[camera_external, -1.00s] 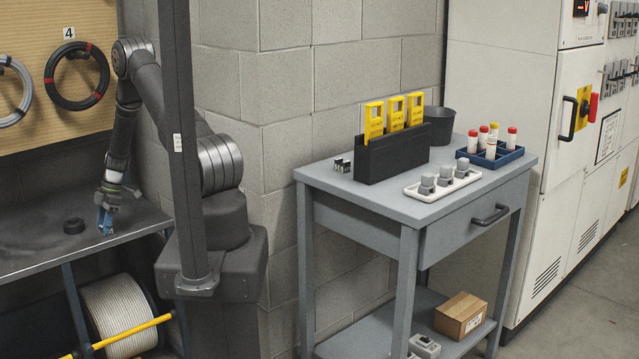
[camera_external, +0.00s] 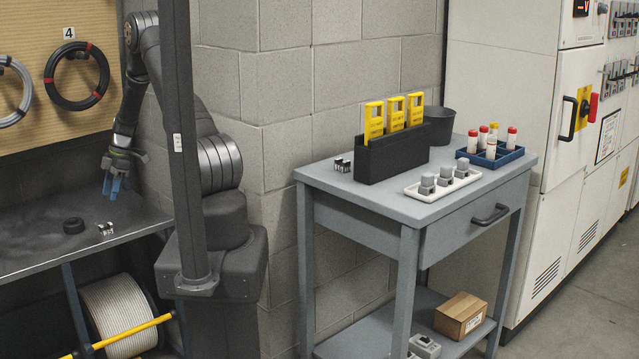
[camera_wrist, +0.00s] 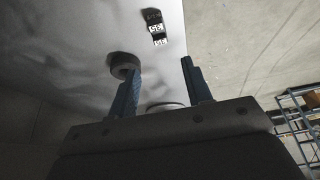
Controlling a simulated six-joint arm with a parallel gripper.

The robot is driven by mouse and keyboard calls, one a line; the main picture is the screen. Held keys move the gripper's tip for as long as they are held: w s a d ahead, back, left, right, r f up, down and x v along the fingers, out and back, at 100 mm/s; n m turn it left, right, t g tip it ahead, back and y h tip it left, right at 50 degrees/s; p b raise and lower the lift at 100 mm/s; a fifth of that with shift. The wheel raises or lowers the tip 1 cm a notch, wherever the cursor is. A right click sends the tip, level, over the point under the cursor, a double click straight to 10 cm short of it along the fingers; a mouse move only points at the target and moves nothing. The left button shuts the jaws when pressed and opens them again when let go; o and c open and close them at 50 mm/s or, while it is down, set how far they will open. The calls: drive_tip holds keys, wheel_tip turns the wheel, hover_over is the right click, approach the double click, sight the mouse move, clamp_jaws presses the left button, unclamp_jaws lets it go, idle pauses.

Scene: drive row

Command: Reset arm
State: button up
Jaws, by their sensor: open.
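My gripper (camera_external: 116,187) hangs above the dark shelf (camera_external: 35,225) at the left in the external view, fingers pointing down. Its blue fingers are apart and empty, and the gap between them also shows in the wrist view (camera_wrist: 158,82). A small black and white block (camera_external: 106,229) lies on the shelf below my gripper, near the front edge. In the wrist view the block (camera_wrist: 156,27) shows beyond the fingertips, clear of both. A black ring-shaped part (camera_external: 74,225) lies to its left and also shows in the wrist view (camera_wrist: 124,65), partly behind the left finger.
A dark post (camera_external: 184,150) stands in front of my arm. A grey cart (camera_external: 350,196) at the right holds a black holder with yellow devices (camera_external: 397,118), a white tray (camera_external: 443,187) and a blue rack (camera_external: 490,158). A cable spool (camera_external: 120,312) sits below the shelf.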

sight(105, 229)
drive_tip(key=shift+w+d+r, duration=0.15)
drive_tip(key=shift+r, duration=0.4)
drive_tip(key=x, duration=1.2)
drive_tip(key=shift+f, duration=0.3)
wheel_tip(105, 229, up, 2)
drive_tip(key=shift+r, duration=0.9)
